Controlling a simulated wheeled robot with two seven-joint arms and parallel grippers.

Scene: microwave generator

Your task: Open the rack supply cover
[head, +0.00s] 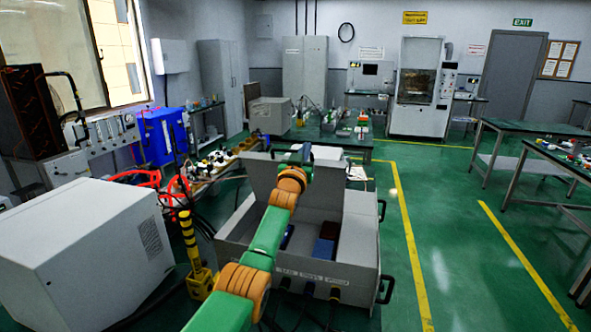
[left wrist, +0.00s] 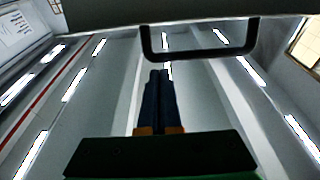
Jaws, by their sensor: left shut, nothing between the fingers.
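The rack supply (head: 357,255) is a light grey box in the middle of the head view, with its top open. Its grey cover (head: 324,177) stands raised at the back, partly hidden by my arm. A blue block and a dark red block show inside. My left gripper (head: 306,152) is at the upper part of the cover, small and partly hidden by my wrist. In the left wrist view its dark fingers (left wrist: 159,78) are shut together and empty. A dark handle (left wrist: 201,52) on a grey panel edge is just beyond the fingertips; contact cannot be told.
A white cabinet (head: 90,250) stands close on the left, with a yellow post (head: 192,255) beside it. Cables hang around the box front. A bench with equipment (head: 345,140) is behind.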

